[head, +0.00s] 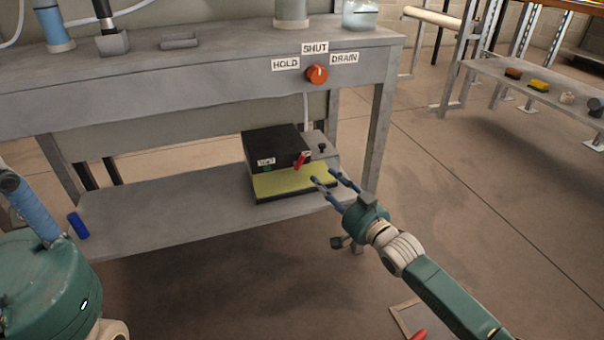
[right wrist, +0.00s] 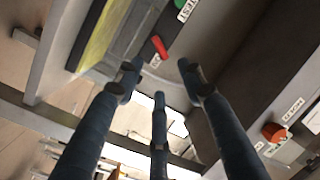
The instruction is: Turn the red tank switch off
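The red tank switch (head: 302,160) is a small red lever on the front of a dark box-shaped tank unit (head: 270,142) on the bench's lower shelf. The lever is tilted. It also shows in the right wrist view (right wrist: 160,47), beyond the fingertips. My right gripper (head: 327,178) is open and empty, just right of and below the switch, apart from it. Its spread fingers show in the right wrist view (right wrist: 158,82). My left gripper (head: 30,208) shows only partly at the left edge; its opening is cut off.
An orange-red knob (head: 317,74) with HOLD, SHUT and DRAIN labels is on the bench front (head: 200,95) above. A green button (head: 267,168) sits left of the switch. A blue cylinder (head: 77,225) lies on the lower shelf (head: 165,218).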

